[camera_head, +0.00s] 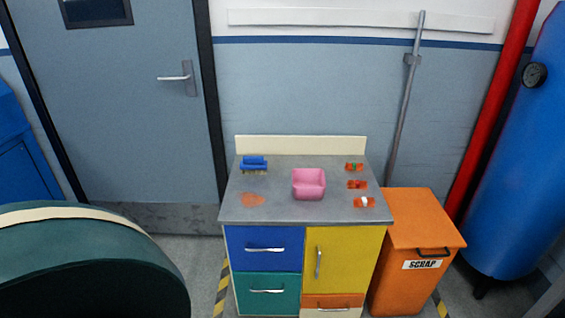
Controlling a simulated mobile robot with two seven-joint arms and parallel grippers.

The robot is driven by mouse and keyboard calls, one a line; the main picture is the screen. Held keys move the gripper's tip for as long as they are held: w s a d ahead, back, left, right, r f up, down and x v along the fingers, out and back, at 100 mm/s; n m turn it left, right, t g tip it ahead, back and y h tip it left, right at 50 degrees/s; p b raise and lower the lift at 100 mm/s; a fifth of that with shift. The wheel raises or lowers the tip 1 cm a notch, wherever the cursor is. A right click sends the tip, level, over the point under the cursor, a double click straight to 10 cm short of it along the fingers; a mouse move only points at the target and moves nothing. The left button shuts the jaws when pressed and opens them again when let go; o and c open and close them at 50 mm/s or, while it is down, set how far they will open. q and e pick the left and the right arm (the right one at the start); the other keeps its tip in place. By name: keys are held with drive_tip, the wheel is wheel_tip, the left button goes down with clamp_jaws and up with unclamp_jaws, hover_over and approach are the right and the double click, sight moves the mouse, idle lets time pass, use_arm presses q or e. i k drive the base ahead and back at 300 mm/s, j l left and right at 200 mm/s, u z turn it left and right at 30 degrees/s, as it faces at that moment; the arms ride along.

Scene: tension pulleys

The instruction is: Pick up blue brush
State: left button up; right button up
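The blue brush (254,162) lies at the back left of the grey worktop (275,213). Its blue body is on top and its tan bristles point down. Nothing covers it and nothing touches it from above. Neither of my grippers shows in the head view.
A pink bin (309,184) stands mid-worktop. Several small orange parts (357,185) line its right side, and an orange-brown patch (251,199) lies front left. An orange scrap bin (412,265) stands right of the cabinet. A large dark green rounded object (85,265) fills the lower left.

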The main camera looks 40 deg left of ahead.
sight(253, 164)
drive_tip(key=j+z, duration=0.25)
drive_tip(key=j, duration=0.25)
drive_tip(key=k+j+z, duration=0.15)
drive_tip(key=j+z, duration=0.15)
drive_tip(key=j, duration=0.2)
drive_tip(key=k+j, duration=0.1)
drive_tip(key=j, duration=0.25)
drive_tip(key=k+j+z, duration=0.1)
drive_tip(key=j, duration=0.3)
drive_tip(key=k+j+z, duration=0.1)
drive_tip(key=j, duration=0.25)
drive_tip(key=k+j, duration=0.1)
drive_tip(key=j, duration=0.25)
drive_tip(key=k+j+z, duration=0.1)
drive_tip(key=j, duration=0.25)
drive_tip(key=k+j, duration=0.15)
drive_tip(key=j, duration=0.15)
drive_tip(key=z, duration=0.05)
